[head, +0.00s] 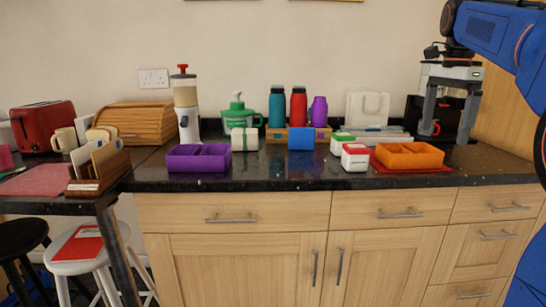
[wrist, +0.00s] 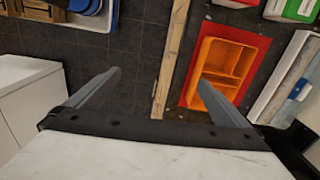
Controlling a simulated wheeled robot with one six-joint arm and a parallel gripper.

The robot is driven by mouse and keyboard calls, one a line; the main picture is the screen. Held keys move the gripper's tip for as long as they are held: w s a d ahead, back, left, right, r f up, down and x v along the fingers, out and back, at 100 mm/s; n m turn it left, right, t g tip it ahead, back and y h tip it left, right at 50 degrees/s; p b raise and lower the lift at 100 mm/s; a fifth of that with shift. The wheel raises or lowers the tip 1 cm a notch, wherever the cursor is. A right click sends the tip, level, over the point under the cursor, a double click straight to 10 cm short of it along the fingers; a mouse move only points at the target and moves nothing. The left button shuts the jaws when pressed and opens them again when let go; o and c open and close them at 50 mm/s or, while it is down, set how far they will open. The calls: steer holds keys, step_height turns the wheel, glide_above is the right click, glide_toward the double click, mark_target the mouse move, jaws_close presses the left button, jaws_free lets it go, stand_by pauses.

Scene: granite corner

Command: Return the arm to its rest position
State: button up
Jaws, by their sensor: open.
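My gripper (head: 446,117) hangs at the right side in the head view, with its fingers pointing down above the right end of the counter. In the wrist view my gripper (wrist: 160,90) shows its two fingers spread wide apart with nothing between them. My blue arm comes in from the right edge of the head view. The orange divided tray (head: 409,155) stands on a red mat below and to the left of the fingers. It also shows in the wrist view, where the orange tray (wrist: 222,66) lies beyond the right finger.
The dark granite counter (head: 257,174) carries a purple tray (head: 199,158), white boxes with coloured lids (head: 355,158), a blue box (head: 301,138) and several bottles (head: 298,106). A black appliance (head: 451,112) stands behind the gripper. Two stools (head: 80,249) stand at lower left.

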steer(key=s+a+f+n+t, duration=0.1)
steer(key=s+a+f+n, duration=0.4)
steer(key=s+f, duration=0.4)
steer(key=s+a+f+n+t, duration=0.2)
steer(key=s+a+f+n, duration=0.3)
steer(key=s+f, duration=0.5)
steer(key=s+a+f+n+t, duration=0.1)
steer(key=s+a+f+n, duration=0.4)
steer(key=f, duration=0.8)
steer(key=s+n, duration=0.2)
steer(key=s, duration=0.2)
steer(key=shift+s+t, duration=0.15)
steer(key=shift+t, duration=0.15)
